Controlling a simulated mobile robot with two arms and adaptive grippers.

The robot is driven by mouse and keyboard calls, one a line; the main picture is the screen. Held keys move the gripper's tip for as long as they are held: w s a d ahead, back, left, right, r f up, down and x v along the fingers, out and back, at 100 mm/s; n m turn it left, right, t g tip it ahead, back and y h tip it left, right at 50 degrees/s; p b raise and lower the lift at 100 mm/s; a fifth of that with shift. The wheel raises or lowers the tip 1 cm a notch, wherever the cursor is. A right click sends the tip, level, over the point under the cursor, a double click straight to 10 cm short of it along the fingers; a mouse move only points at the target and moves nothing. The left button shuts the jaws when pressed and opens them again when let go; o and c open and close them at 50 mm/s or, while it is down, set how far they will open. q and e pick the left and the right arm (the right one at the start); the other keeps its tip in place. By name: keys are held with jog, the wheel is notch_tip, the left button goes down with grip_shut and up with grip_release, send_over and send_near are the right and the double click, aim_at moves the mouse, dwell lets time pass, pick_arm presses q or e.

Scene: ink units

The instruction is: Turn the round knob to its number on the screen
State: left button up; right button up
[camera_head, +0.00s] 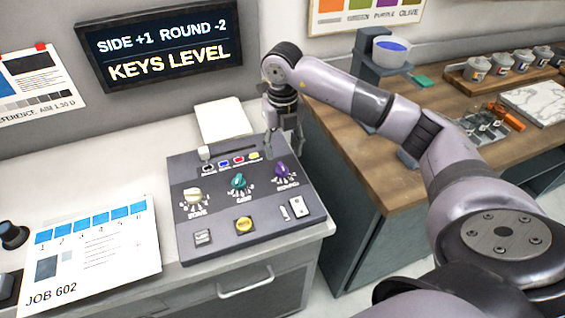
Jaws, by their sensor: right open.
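The screen (160,45) on the wall reads SIDE +1, ROUND -2 and KEYS LEVEL. The grey console (262,209) on the counter carries a cream knob (194,195), a teal knob (238,182) and a purple knob (282,170) in a row, each with a small dial around it. The labels under the knobs are too small to read surely, so I cannot tell which is the round one or its setting. My right gripper (286,151) is open, points down and hangs over the console's back right part, just behind the purple knob. My left gripper is out of view.
The console also has a slider (206,153), several small coloured keys, a yellow button (243,224) and a white switch (299,207). A job sheet (95,248) lies at left. A wooden bench (345,155) with pots stands at right.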

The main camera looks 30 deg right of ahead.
aim_at(282, 168)
notch_tip(282, 168, down, 7)
jog(key=shift+f+p, duration=0.1)
jog(key=shift+p, duration=0.55)
jog(key=shift+c, duration=0.3)
jog(key=c, duration=1)
jog(key=shift+c, duration=0.2)
